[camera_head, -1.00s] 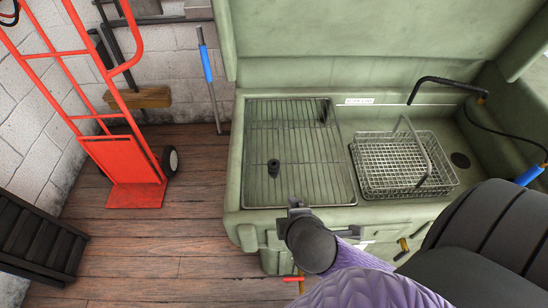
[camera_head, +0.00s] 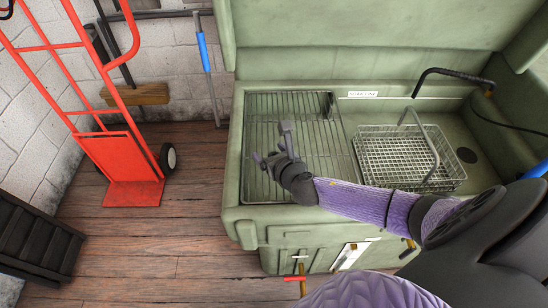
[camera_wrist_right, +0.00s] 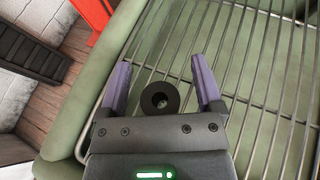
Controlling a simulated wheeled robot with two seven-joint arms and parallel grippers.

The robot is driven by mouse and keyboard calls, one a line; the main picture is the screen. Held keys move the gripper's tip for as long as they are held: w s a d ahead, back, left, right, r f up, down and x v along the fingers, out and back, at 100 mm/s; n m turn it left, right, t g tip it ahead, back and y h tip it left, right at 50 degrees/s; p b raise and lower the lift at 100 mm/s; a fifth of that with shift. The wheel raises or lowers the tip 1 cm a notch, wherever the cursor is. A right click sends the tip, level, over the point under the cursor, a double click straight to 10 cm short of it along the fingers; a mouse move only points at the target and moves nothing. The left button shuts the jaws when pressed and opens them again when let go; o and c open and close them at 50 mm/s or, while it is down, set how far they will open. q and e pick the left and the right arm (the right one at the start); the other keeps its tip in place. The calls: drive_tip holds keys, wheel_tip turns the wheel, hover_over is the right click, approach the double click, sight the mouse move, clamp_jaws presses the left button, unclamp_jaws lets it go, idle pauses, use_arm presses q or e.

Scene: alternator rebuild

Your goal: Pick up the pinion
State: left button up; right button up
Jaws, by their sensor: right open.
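The pinion is a small black cylinder with a hole through its middle. In the right wrist view the pinion (camera_wrist_right: 150,100) stands on the wire rack (camera_wrist_right: 275,75) with its hole facing the camera. My right gripper (camera_wrist_right: 159,64) is open, with its purple fingers on either side of the pinion and a gap at each side. In the head view my right gripper (camera_head: 272,141) is over the left part of the rack (camera_head: 318,165) and hides the pinion. My left gripper is not in view.
The rack lies in a green wash station (camera_head: 290,222). A wire basket (camera_head: 400,160) with a raised handle stands to its right. A dark piece (camera_head: 329,103) is at the rack's back right corner. A red hand truck (camera_head: 125,165) stands on the wooden floor at left.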

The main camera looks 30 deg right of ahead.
clamp_jaws()
idle(0.3)
